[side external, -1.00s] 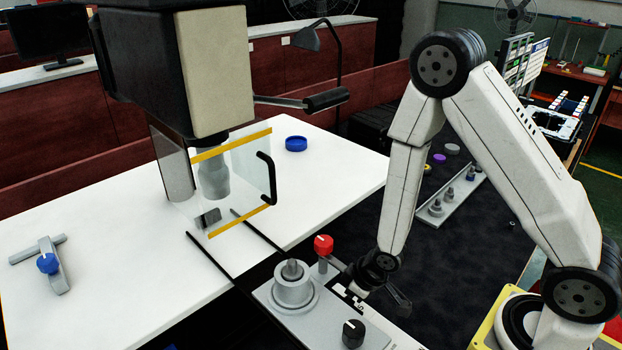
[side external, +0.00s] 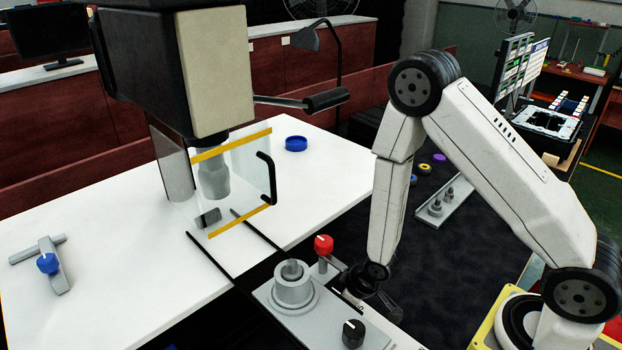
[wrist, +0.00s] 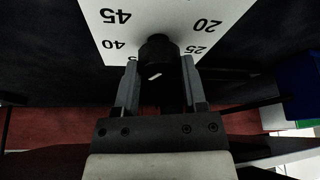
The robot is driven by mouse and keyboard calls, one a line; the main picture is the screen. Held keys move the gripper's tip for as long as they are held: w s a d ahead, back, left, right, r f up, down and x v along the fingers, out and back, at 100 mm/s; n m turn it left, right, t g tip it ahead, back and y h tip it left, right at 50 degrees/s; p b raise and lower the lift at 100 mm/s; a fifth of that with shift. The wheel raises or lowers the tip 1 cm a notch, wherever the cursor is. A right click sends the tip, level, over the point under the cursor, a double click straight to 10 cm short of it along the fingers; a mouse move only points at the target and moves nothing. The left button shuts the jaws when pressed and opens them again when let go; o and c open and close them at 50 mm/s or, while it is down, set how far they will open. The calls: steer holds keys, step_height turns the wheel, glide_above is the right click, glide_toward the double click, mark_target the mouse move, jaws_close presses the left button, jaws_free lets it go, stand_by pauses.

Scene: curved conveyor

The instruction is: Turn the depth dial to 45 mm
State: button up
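The depth dial (wrist: 157,50) is a black round knob with a white mark, on a white scale plate (wrist: 110,45) in the wrist view. The plate's far part is cut off. My gripper (wrist: 160,68) has one finger on each side of the knob, with narrow gaps visible; it looks open. Whether either finger touches the knob is unclear. In the side view my gripper (side external: 374,296) is low over the grey fixture, and its fingertips are hard to make out.
The fixture (side external: 293,318) also carries a grey cylinder (side external: 293,283), a red knob (side external: 323,245) close to my gripper, and a black knob (side external: 353,333) at the front. A drill press with a clear guard (side external: 245,180) stands to the left.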

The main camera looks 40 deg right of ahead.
jaws_close()
steer(key=shift+m, duration=0.3)
steer(key=shift+m+h, duration=0.9)
steer(key=shift+m, duration=1.1)
steer(key=o, duration=0.7)
jaws_free()
steer(key=shift+a+r, duration=0.1)
steer(key=shift+r, duration=0.1)
